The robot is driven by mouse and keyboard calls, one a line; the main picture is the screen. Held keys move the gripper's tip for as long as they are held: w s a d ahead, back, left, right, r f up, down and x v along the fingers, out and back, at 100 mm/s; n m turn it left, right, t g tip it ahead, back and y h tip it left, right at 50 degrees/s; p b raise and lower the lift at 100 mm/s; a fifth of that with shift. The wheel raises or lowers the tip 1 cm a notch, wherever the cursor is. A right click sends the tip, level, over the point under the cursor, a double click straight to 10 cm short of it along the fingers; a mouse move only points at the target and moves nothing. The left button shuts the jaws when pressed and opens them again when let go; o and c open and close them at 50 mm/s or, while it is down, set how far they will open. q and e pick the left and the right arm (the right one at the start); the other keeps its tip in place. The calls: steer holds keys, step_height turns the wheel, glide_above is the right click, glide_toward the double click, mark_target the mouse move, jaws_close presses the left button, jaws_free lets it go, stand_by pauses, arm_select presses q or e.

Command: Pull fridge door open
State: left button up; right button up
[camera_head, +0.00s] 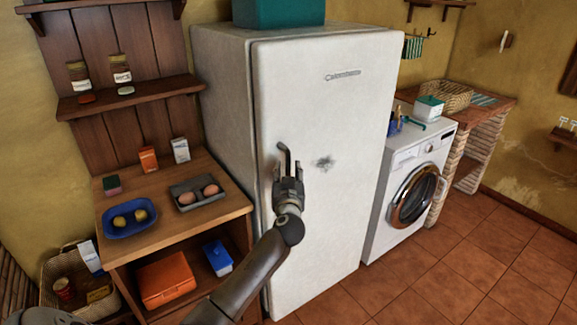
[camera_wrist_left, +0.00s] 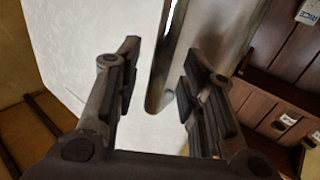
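The white fridge (camera_head: 330,120) stands in the middle of the head view, and its door looks closed. Its handle (camera_head: 283,158) is a thin metal bar near the door's left edge. My left gripper (camera_head: 288,178) is in front of the door at the handle and hides its lower part. In the left wrist view, my left gripper (camera_wrist_left: 160,85) is open, with the handle (camera_wrist_left: 163,80) between its two fingers. A gap shows on each side of the bar. The door surface (camera_wrist_left: 85,40) fills the left of that view. My right gripper is not in view.
A washing machine (camera_head: 405,185) stands right of the fridge. A teal box (camera_head: 278,12) sits on top of the fridge. The tiled floor (camera_head: 430,285) at the front right is clear.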

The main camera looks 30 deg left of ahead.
arm_select(q)
steer(key=shift+x, duration=1.15)
jaws_close()
